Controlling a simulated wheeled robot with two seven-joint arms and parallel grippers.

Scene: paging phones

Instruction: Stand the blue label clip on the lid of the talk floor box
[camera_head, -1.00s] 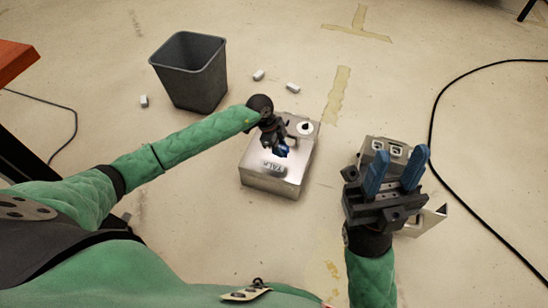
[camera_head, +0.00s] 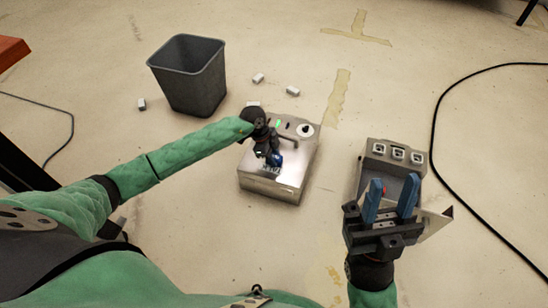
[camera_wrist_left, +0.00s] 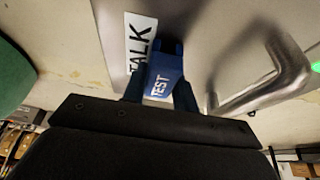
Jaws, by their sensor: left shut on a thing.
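The talk floor box (camera_head: 255,181) is a silver metal box on the floor. Its lid has a metal handle (camera_wrist_left: 270,85) and a white TALK label (camera_wrist_left: 139,40), both clear in the left wrist view. My left gripper (camera_head: 274,161) is over the lid, pointing down. It is shut on the blue label clip (camera_wrist_left: 164,75), which reads TEST and lies close beside the TALK label in that view. I cannot tell whether the clip touches the lid. My right gripper (camera_head: 393,183) is open and empty, its blue fingers apart in front of another box.
A second metal box (camera_head: 397,153) with several sockets and an open flap (camera_head: 437,222) stands at the right. A grey bin (camera_head: 190,75) and several small white blocks (camera_head: 292,90) are behind. A black cable (camera_head: 434,125) runs along the right floor.

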